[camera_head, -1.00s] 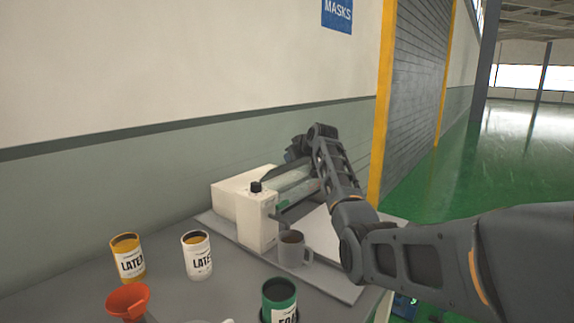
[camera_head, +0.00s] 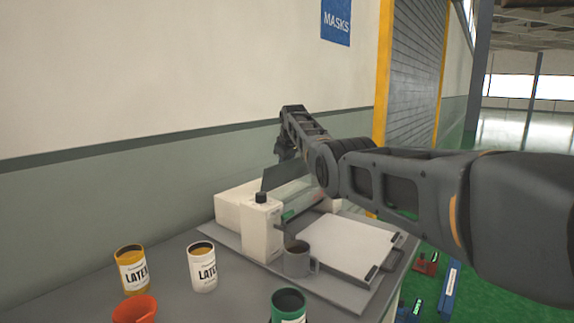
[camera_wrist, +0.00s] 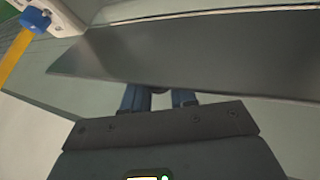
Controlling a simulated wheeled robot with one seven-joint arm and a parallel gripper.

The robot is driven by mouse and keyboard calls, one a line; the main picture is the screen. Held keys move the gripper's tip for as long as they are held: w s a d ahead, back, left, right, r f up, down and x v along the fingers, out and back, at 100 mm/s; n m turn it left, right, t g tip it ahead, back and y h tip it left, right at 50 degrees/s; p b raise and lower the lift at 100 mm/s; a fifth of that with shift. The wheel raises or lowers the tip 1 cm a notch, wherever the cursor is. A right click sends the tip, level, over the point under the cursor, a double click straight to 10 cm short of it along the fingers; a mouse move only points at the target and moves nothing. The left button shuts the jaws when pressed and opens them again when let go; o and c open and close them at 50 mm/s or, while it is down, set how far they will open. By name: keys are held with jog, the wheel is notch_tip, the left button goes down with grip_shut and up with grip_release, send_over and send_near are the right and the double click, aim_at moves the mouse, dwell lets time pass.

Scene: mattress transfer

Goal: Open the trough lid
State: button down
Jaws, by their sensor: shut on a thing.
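The trough lid (camera_head: 282,177) is a dark grey panel tilted up steeply over the trough (camera_head: 298,198) of the white machine (camera_head: 261,230). In the wrist view the lid (camera_wrist: 190,55) spans the picture as a wide dark plate. My gripper (camera_head: 287,150) is at the lid's upper edge. In the wrist view my gripper's fingers (camera_wrist: 160,98) are shut on that edge, and their tips are partly hidden by the plate. My arm covers the right end of the machine.
A grey mug (camera_head: 298,260) stands close in front of the machine, beside a white flat board (camera_head: 345,244). Yellow (camera_head: 131,272), white (camera_head: 202,267) and green (camera_head: 288,305) cans and an orange funnel (camera_head: 134,310) are at the front left. The wall (camera_head: 120,200) is close behind.

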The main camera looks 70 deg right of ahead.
jog(key=shift+w+f+g+b, duration=0.1)
jog(key=shift+w+g+b, duration=0.4)
jog(key=shift+w+b, duration=0.1)
dwell(0.7)
jog(key=c, duration=1)
grip_release()
jog(key=shift+s, duration=0.1)
jog(key=shift+p+v, duration=0.65)
jog(key=shift+v, duration=0.5)
jog(key=shift+b+v, duration=0.4)
jog(key=shift+v, duration=2.35)
jog(key=shift+d, duration=0.1)
